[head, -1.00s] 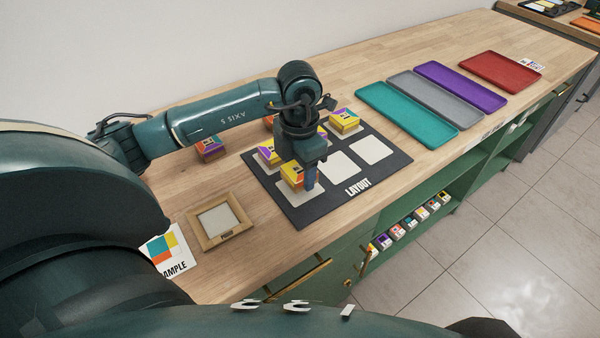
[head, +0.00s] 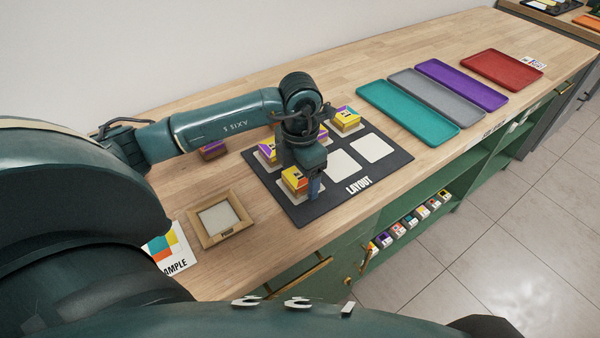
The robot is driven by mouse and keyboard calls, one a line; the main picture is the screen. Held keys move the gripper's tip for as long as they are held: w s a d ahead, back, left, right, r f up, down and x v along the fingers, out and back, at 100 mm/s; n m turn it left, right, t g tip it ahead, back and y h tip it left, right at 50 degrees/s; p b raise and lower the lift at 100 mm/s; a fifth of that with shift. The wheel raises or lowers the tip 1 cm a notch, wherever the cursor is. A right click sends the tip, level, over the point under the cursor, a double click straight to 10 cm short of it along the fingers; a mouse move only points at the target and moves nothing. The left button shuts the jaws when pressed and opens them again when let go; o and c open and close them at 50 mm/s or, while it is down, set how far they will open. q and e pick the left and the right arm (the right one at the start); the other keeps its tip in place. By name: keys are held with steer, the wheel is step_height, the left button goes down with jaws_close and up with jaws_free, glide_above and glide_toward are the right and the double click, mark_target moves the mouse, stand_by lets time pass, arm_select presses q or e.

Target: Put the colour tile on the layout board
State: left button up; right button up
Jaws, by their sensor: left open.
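The dark layout board (head: 327,205) lies on the wooden counter, with white squares in rows. A colour tile (head: 295,180) in yellow, orange and purple sits at the board's front left square. My left gripper (head: 312,190) is open, pointing down just right of this tile, low over the board; one finger shows and the other is hidden. More colour tiles sit on the board's back row: one at the left (head: 267,151), one at the far right (head: 346,118), and one partly hidden behind my wrist. Two front squares are bare. My right gripper is out of view.
Another tile (head: 212,150) stands on the counter left of the board, partly behind my arm. A wooden frame (head: 204,239) and a sample card (head: 181,255) lie in front. Teal (head: 446,131), grey, purple and red trays lie to the right. Several small tiles fill a shelf below.

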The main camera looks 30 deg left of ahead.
mark_target(300, 174)
arm_select(q)
step_height(300, 174, up, 12)
steer(key=shift+r, duration=0.2)
stand_by(0.7)
